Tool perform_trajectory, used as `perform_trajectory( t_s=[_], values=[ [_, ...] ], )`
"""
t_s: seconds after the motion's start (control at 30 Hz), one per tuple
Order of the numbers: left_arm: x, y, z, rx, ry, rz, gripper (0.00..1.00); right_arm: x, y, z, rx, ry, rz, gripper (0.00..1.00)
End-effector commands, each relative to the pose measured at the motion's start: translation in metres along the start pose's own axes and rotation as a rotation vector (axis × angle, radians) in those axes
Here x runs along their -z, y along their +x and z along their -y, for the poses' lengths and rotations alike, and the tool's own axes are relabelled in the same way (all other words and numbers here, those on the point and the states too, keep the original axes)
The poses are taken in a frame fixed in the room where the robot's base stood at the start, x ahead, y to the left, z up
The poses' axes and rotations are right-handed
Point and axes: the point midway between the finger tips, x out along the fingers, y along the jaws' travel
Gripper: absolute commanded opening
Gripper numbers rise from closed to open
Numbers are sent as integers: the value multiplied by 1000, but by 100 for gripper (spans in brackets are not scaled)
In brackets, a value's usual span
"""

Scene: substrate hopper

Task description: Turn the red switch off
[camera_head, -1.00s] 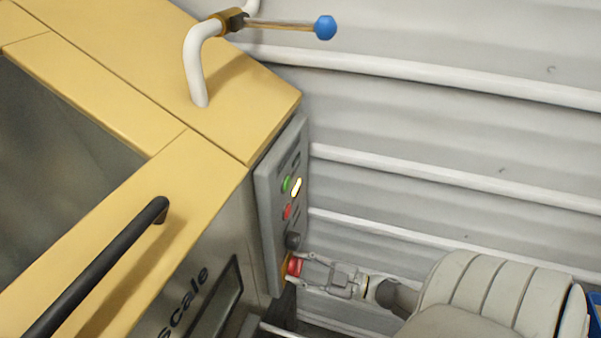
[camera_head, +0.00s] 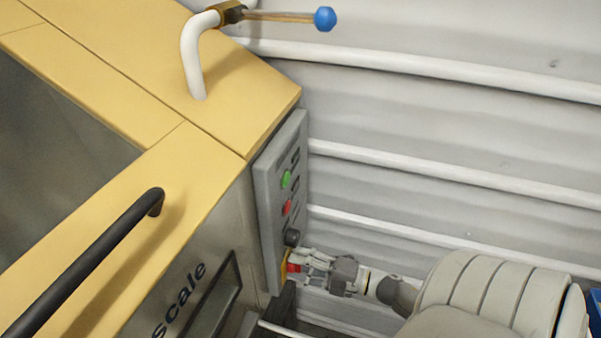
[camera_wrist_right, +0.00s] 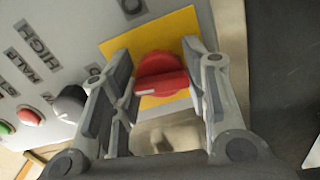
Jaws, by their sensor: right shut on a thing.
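The red switch (camera_head: 293,267) is a round knob with a raised grip bar, low on the grey control panel (camera_head: 268,205). In the right wrist view the red switch (camera_wrist_right: 163,75) stands on a yellow plate (camera_wrist_right: 188,22). My right gripper (camera_head: 302,261) reaches it from the right. In the wrist view the fingers of my right gripper (camera_wrist_right: 163,66) lie on both sides of the knob, shut on it. A white mark shows on the bar's left end. Part of the knob is hidden by the fingers in the head view. My left gripper is out of view.
Above the switch the panel carries a black knob (camera_head: 292,237), a red button (camera_head: 287,207) and a green button (camera_head: 286,180). The yellow-topped machine (camera_head: 215,130) fills the left, with a black handle (camera_head: 90,260). A ribbed grey wall (camera_head: 450,130) stands behind.

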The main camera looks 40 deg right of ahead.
Motion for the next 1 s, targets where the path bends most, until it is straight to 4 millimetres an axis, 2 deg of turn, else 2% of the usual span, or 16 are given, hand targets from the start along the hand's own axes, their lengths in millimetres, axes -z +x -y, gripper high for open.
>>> perform_trajectory(
  t_s=[0.4,0.9,0.93,1.0],
  values=[
    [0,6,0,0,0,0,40,0,-1,1,3,-166,0,18],
    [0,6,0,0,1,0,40,0,-1,1,4,-185,0,18],
    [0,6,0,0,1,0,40,0,-1,1,4,-185,0,43],
    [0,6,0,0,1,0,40,0,-1,1,4,-185,0,52]
  ],
)
